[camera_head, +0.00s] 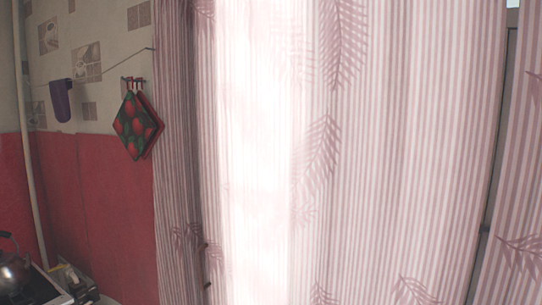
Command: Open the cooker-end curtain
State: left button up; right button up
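A pink-and-white striped curtain (410,150) with a feathery leaf pattern hangs over most of the view. It is the curtain nearer the cooker (32,288), which shows at the lower left. The curtain is spread across, and strong light glows through its left-middle part. Its left part (178,150) is in shade beside the wall. Two small dark spots show low on the curtain's left side; I cannot tell what they are. Neither of my grippers can be made out in this view.
A second striped curtain (525,200) hangs at the right edge, past a narrow dark gap. A kettle (14,272) stands on the cooker. Strawberry-patterned potholders (135,125) hang on wall hooks, and a purple cloth (61,100) hangs from a line. A pale pipe runs down the left.

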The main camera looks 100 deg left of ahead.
aim_at(344, 148)
jog(key=u, duration=3.3)
jog(key=k, duration=1.3)
jog(key=u, duration=0.6)
jog(key=i, duration=2)
jog(key=z, duration=0.75)
